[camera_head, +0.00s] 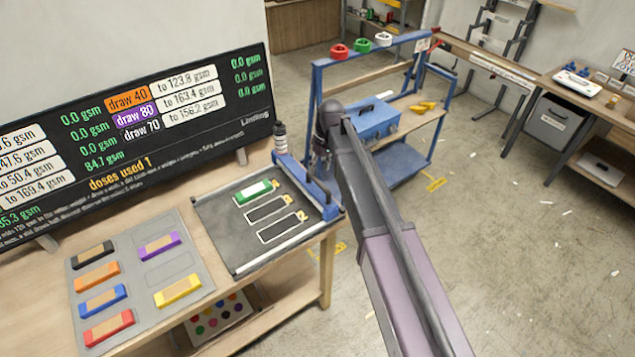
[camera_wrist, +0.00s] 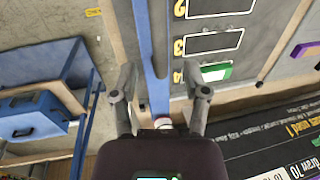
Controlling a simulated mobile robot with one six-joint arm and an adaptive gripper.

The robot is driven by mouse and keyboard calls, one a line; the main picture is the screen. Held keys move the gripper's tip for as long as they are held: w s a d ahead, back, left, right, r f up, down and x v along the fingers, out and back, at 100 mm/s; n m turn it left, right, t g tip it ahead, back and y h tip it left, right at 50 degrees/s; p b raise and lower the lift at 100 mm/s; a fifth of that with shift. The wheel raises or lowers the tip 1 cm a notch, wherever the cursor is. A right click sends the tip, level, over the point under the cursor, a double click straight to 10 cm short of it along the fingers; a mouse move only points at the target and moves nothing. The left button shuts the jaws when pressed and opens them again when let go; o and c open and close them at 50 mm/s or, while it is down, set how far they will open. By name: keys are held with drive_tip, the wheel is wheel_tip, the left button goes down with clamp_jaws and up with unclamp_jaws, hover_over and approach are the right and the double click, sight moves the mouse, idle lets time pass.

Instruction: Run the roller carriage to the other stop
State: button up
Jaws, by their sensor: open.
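The roller carriage (camera_head: 306,182) is a blue bar lying across the right end of a dark board with side rails (camera_head: 235,230). A black and white upright handle (camera_head: 280,138) stands at its far end. In the wrist view the blue bar (camera_wrist: 160,55) runs up the middle, with the pale handle end (camera_wrist: 163,122) low between the fingers. My gripper (camera_wrist: 158,85) is open, with one finger on each side of the bar's line. I cannot tell whether either finger touches the handle. In the head view my gripper (camera_head: 321,150) is small and partly hidden by my arm.
A green block (camera_head: 256,191) lies in the far outlined slot; two nearer slots are empty. A grey mat (camera_head: 150,255) with several coloured blocks is at left. A dark display board (camera_head: 130,135) stands behind. A blue cart (camera_head: 385,170) with a toolbox (camera_head: 371,120) is beyond the bench's right end.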

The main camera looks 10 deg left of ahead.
sight(317, 179)
drive_tip(key=shift+s+a+f+b, duration=0.15)
drive_tip(key=shift+f+b, duration=0.7)
drive_tip(key=shift+f, duration=0.15)
drive_tip(key=shift+s+a+f+b, duration=0.1)
drive_tip(key=shift+s+f+b, duration=0.05)
drive_tip(key=shift+f+b, duration=0.8)
clamp_jaws()
